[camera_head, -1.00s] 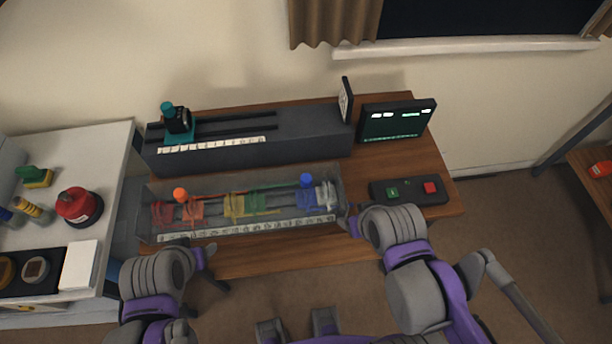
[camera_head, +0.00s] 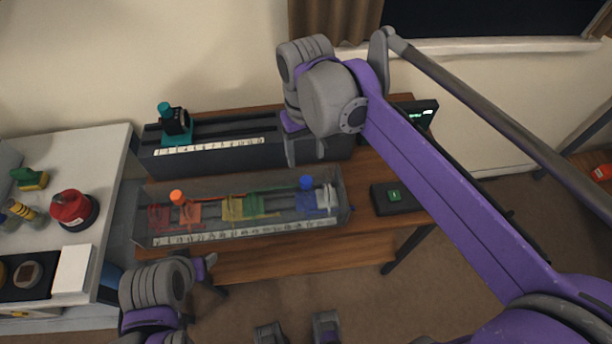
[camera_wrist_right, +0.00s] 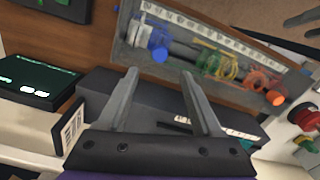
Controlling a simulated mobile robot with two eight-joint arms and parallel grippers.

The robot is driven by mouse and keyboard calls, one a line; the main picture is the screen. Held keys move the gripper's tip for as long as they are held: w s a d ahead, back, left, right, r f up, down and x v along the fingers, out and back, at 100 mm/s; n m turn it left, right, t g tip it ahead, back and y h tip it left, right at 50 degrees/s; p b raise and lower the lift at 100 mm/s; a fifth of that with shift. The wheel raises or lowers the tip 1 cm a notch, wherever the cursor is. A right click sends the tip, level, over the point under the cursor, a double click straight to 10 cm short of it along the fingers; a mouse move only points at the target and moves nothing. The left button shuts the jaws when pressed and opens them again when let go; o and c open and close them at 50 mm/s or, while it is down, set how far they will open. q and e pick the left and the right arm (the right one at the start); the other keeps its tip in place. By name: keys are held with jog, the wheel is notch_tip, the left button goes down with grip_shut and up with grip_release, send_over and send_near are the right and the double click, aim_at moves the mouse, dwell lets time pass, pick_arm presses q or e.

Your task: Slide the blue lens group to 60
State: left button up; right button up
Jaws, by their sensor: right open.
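The blue lens group (camera_head: 308,200) with its round blue knob sits near the right end of the clear trough (camera_head: 190,244), beside a whitish piece. It also shows in the right wrist view (camera_wrist_right: 159,42). A white number scale (camera_head: 240,233) runs along the trough's front; its figures are too small to read. My right gripper (camera_head: 304,152) is above the dark rail bench behind the trough, pointing down, apart from the blue knob. In the right wrist view its two fingers (camera_wrist_right: 158,72) are spread with nothing between them. My left gripper (camera_head: 207,268) hangs in front of the trough's left end; its jaw gap is unclear.
Orange (camera_head: 177,198), yellow and green groups (camera_head: 255,205) stand left of the blue one. The dark bench (camera_head: 200,160) carries a teal-mounted lens (camera_head: 176,124). A side table (camera_head: 110,150) stands left.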

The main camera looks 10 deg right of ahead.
aim_at(306, 179)
notch_tip(306, 179, down, 10)
jog(key=shift+r+b, duration=0.2)
jog(key=shift+b, duration=0.15)
grip_shut()
dwell(1.4)
